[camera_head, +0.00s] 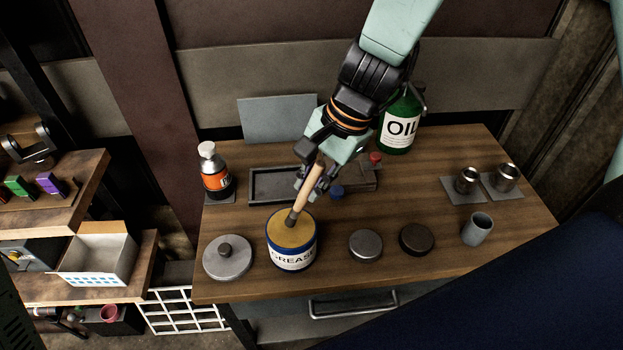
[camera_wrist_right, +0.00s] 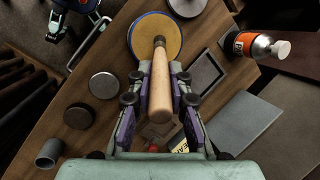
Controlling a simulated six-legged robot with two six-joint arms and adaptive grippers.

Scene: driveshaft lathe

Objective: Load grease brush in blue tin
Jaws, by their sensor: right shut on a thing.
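The blue tin (camera_head: 293,260), labelled GREASE, stands upright and open on the wooden bench, filled with yellowish grease. The grease brush (camera_head: 309,190) has a pale wooden handle and a dark lower end. My right gripper (camera_head: 311,178) is shut on the handle and holds the brush tilted, lower end down inside the tin's rim at the grease. In the right wrist view the handle (camera_wrist_right: 160,88) lies between the fingers (camera_wrist_right: 160,95), with the tin (camera_wrist_right: 134,44) beyond. How deep the tip is in the grease is hidden.
A shallow tray (camera_head: 265,185) and a green OIL bottle (camera_head: 400,125) stand behind. An orange-labelled bottle (camera_head: 215,172) is at back left, a grey cup (camera_head: 477,229) at right.

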